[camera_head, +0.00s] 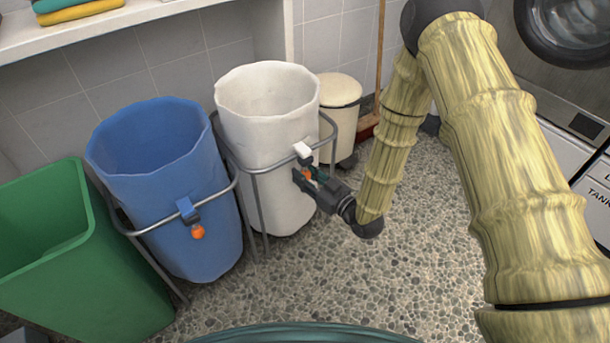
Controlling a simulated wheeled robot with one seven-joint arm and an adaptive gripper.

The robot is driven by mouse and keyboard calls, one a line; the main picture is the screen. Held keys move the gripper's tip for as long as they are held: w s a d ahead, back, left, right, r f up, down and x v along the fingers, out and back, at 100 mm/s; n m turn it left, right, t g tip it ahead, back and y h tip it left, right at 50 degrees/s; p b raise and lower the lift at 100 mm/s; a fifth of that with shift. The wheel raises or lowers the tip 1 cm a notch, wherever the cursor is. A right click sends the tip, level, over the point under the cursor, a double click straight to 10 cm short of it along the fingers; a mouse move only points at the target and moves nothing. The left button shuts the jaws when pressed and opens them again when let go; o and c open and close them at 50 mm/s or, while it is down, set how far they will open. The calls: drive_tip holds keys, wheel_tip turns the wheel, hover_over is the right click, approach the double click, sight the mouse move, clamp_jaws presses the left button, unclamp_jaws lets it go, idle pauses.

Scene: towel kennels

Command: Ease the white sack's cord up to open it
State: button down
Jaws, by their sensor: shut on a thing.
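The white sack (258,135) stands upright in a grey metal frame, its wide mouth standing open at the top. A small white block (302,150) sits on the frame's rail at the sack's front right. Just below it, my gripper (308,175) is shut on an orange cord end, of which a small orange patch shows between the dark fingers. The fingers hide most of this cord end. The cord itself cannot be made out.
A blue sack (165,190) with an orange cord end (197,232) hanging from its blue block stands left of the white sack. A green bin (75,260) is farther left. A cream pedal bin (339,105) stands behind right. Pebbled floor (420,240) is clear to the right.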

drive_tip(key=shift+r, duration=0.2)
drive_tip(key=c, duration=1.1)
unclamp_jaws()
drive_tip(key=shift+r, duration=0.1)
drive_tip(key=v, duration=1.2)
